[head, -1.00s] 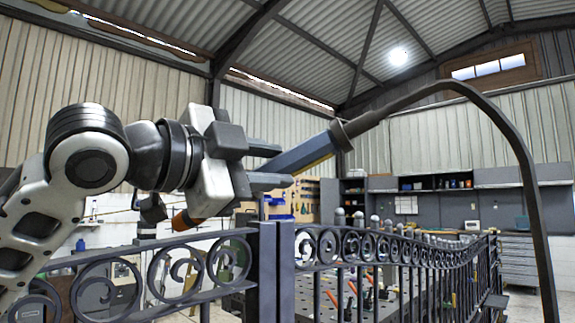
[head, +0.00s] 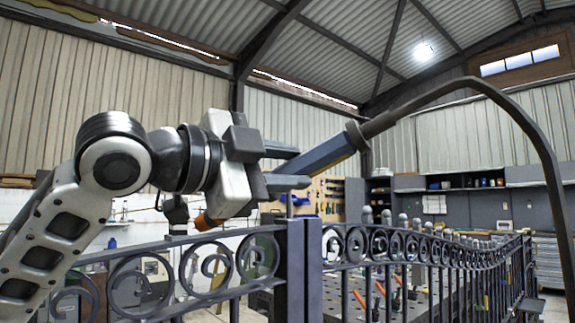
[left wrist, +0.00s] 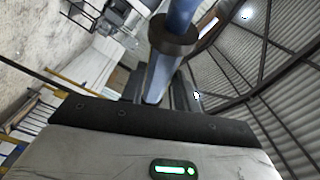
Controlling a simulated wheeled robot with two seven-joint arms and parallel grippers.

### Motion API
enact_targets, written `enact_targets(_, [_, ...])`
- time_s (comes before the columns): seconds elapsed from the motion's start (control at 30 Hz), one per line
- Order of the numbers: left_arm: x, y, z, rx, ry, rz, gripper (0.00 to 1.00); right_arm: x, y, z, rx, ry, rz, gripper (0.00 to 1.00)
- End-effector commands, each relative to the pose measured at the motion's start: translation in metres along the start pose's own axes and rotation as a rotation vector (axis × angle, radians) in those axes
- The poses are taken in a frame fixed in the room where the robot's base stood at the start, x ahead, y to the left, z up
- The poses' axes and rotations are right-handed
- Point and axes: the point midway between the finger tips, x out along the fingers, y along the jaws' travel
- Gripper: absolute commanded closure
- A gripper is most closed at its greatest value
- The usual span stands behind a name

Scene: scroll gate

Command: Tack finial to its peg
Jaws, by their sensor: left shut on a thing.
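My left gripper (head: 305,167) is shut on the blue-grey handle of a torch (head: 330,152), above the gate. The handle slants, with its dark collar up right and an orange-brown tip (head: 206,221) low left behind the gripper. In the left wrist view the blue handle (left wrist: 160,80) runs up from the jaws to a dark ring. A thin upright pin (head: 290,206), perhaps the peg, stands on a gate post top (head: 296,250) just below the jaws. Several round-topped finials (head: 367,215) show farther back; I cannot tell which is the task's. My right gripper is not in view.
A thick dark hose (head: 480,85) arches from the torch's collar over to the right and down. The gate's scrollwork (head: 225,270) spans the lower view on both sides of the posts. Behind it is a perforated bench (head: 420,300) with orange-handled tools. The air above the gate is open.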

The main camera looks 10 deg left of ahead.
Motion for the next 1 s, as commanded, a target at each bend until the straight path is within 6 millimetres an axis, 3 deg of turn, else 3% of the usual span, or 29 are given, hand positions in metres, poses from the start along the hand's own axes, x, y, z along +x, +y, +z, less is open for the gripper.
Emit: enact_targets(1.0, [-0.005, -0.0024, 0.0044, 0.002, 0.003, -0.005, 1.0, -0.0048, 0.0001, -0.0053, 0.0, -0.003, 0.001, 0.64])
